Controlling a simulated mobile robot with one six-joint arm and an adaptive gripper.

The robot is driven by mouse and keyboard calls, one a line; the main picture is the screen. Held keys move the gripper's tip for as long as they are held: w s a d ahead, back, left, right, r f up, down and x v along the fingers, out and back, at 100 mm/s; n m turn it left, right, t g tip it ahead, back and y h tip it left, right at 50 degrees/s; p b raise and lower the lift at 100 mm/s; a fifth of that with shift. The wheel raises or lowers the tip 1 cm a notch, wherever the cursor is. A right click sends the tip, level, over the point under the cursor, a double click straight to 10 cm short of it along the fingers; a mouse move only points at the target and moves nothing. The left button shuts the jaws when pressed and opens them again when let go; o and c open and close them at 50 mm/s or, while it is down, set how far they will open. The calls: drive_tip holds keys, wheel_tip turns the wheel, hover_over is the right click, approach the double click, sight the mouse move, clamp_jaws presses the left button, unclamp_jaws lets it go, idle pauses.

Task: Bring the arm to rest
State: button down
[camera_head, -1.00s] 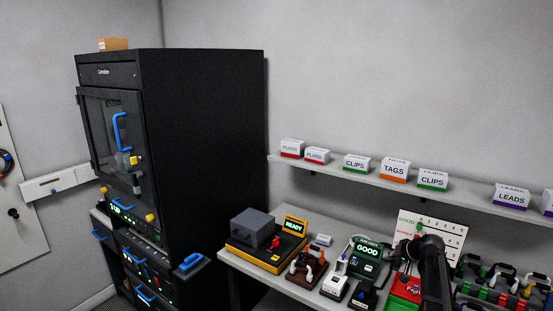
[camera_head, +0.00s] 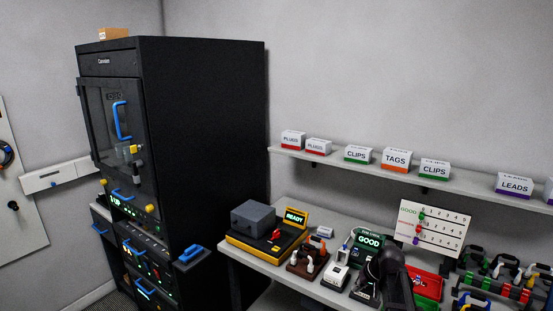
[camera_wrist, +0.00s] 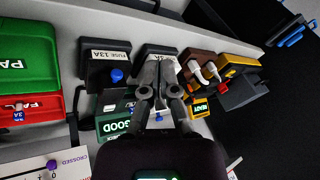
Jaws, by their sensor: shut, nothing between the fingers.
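My gripper (camera_wrist: 158,75) shows in the wrist view with its fingers shut and nothing held between them. It hangs above the bench, over the row of small devices. Behind the fingers is a dark block with a white label (camera_wrist: 155,50). A block labelled FUSE 13A (camera_wrist: 110,55) with a blue knob lies to its left. In the head view my dark arm stands in front of the bench at the lower right, and the fingertips cannot be made out there.
The bench holds a green GOOD display (camera_head: 368,240), a yellow-based READY unit (camera_head: 262,235), a red tray (camera_head: 428,284) and a white score board (camera_head: 431,229). A shelf (camera_head: 330,158) with labelled boxes runs above. A tall black cabinet (camera_head: 205,150) stands to the left.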

drive_tip(key=s+a+f+g+h+b, duration=0.1)
drive_tip(key=s+a+f, duration=0.1)
drive_tip(key=s, duration=0.3)
drive_tip(key=s+a+f+g+h+b, duration=0.1)
drive_tip(key=s+a+f+b, duration=0.1)
drive_tip(key=s+a+f, duration=0.1)
drive_tip(key=s+a+f+n+g+h+b, duration=0.1)
drive_tip(key=s+a+f, duration=0.1)
drive_tip(key=s+a, duration=0.2)
drive_tip(key=s, duration=0.3)
drive_tip(key=shift+s+f+g+h+b, duration=0.3)
drive_tip(key=shift+s+b, duration=0.1)
drive_tip(key=shift+a, duration=0.2)
idle(0.3)
